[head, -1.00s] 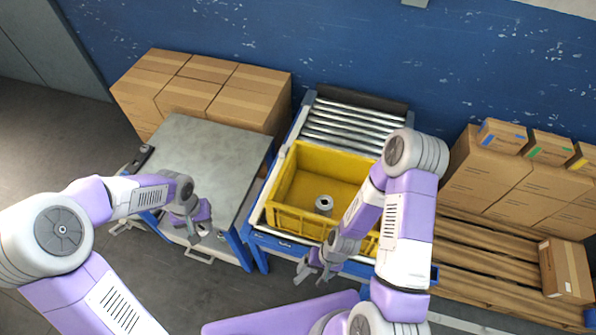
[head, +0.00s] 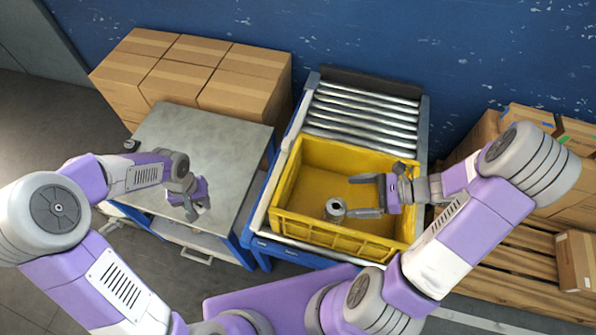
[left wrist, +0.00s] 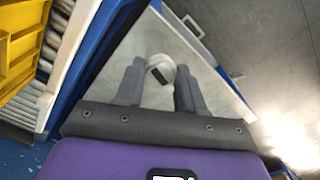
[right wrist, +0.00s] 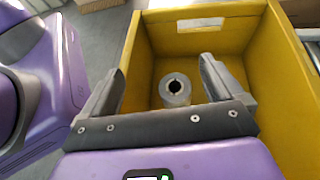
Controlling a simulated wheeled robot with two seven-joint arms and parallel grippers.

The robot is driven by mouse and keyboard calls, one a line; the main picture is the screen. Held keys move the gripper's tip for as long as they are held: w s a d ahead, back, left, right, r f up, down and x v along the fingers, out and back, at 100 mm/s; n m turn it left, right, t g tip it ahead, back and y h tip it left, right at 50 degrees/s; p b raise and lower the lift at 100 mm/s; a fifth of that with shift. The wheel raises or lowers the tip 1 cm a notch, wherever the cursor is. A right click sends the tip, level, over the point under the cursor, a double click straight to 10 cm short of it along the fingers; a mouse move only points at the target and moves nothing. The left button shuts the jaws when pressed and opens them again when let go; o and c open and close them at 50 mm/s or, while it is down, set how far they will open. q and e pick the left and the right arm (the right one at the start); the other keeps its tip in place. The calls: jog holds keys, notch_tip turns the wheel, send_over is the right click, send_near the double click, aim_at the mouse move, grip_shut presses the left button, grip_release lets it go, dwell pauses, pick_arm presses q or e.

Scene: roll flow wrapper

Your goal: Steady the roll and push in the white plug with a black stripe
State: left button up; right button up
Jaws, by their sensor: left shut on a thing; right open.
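The grey roll (head: 336,210) stands upright in the yellow crate (head: 305,226), its dark centre hole facing up. My right gripper (head: 366,196) is open over the crate, with one finger close beside the roll. In the right wrist view the roll (right wrist: 175,89) shows ahead, between the two spread fingers; I cannot tell whether they touch it. My left gripper (head: 197,209) is above the front of the grey table. In the left wrist view it is shut on the white plug with a black stripe (left wrist: 160,70). The plug is too small to make out in the head view.
The grey-topped table (head: 215,140) stands left of the roller conveyor (head: 365,112) that carries the crate. The crate's walls rise around the roll. Cardboard boxes (head: 240,92) stand behind the table, and wooden pallets (head: 492,245) lie at the right.

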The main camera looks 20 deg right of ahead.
pick_arm(q)
jog(key=shift+w+f, duration=0.2)
jog(key=shift+f, duration=0.1)
jog(key=shift+w+f, duration=0.1)
jog(key=shift+w, duration=0.1)
notch_tip(320, 180, down, 3)
jog(key=b, duration=0.3)
jog(key=shift+s, duration=0.15)
pick_arm(e)
send_near(332, 206)
jog(key=x, duration=0.4)
jog(key=b+x, duration=0.2)
jog(key=x, duration=0.5)
jog(key=shift+w+f, duration=0.1)
jog(key=shift+f, duration=0.1)
pick_arm(q)
jog(key=shift+f, duration=0.95)
pick_arm(e)
jog(key=shift+c, duration=0.3)
jog(key=c, duration=1.2)
jog(key=o, duration=1.4)
jog(key=shift+c, duration=0.2)
jog(key=shift+d, duration=0.1)
